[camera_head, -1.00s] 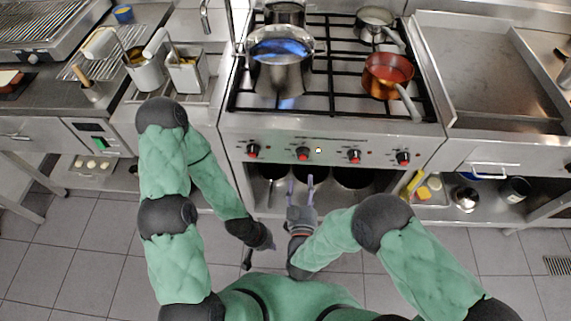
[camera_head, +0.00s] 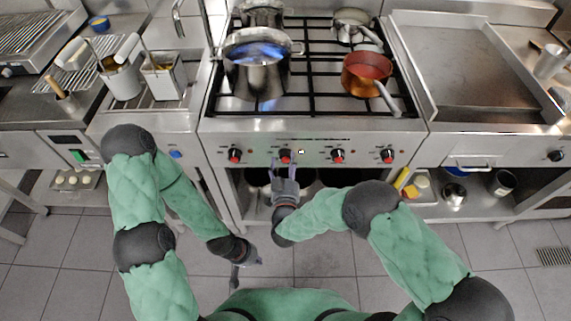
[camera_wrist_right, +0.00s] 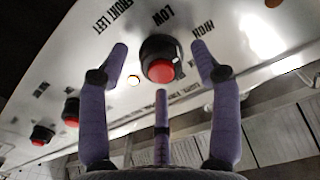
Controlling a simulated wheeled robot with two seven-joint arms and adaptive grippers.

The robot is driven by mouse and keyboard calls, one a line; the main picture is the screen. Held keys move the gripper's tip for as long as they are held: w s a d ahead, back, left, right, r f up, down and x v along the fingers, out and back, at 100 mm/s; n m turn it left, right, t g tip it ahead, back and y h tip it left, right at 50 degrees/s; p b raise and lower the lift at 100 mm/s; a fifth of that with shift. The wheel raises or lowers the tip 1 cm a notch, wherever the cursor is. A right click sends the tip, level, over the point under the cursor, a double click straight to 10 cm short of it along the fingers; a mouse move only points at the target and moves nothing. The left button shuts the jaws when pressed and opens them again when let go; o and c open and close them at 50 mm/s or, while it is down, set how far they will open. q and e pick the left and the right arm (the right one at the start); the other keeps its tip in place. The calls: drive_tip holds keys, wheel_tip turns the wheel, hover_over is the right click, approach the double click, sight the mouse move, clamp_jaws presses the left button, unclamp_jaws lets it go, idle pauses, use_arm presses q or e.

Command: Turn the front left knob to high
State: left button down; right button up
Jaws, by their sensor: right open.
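The front left knob (camera_head: 286,156) is black with a red centre, second from left on the stove's front panel. It shows large in the right wrist view (camera_wrist_right: 160,62), beside the upside-down words FRONT LEFT, LOW and HIGH. A pale mark on its rim faces between LOW and HIGH. My right gripper (camera_head: 286,167) is open at this knob. In the wrist view, its two outer fingers (camera_wrist_right: 161,58) stand either side of the knob and a third finger points at it; I see no clear contact. My left gripper (camera_head: 237,275) hangs low over the floor, its opening unclear.
Other knobs sit on the panel, one left (camera_head: 234,155) and two right (camera_head: 338,156). A small light (camera_wrist_right: 133,80) glows beside the front left knob. A steel pot (camera_head: 256,72) and a copper pan (camera_head: 366,70) stand on the burners. A shelf lies open below.

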drive_tip(key=shift+w, duration=0.4)
drive_tip(key=shift+c, duration=0.3)
drive_tip(key=c, duration=1.1)
drive_tip(key=shift+s+m+b, duration=0.1)
drive_tip(key=shift+m+b, duration=0.2)
drive_tip(key=shift+m, duration=0.4)
drive_tip(key=o, duration=1.2)
drive_tip(key=shift+f, duration=0.1)
drive_tip(key=shift+c, duration=0.2)
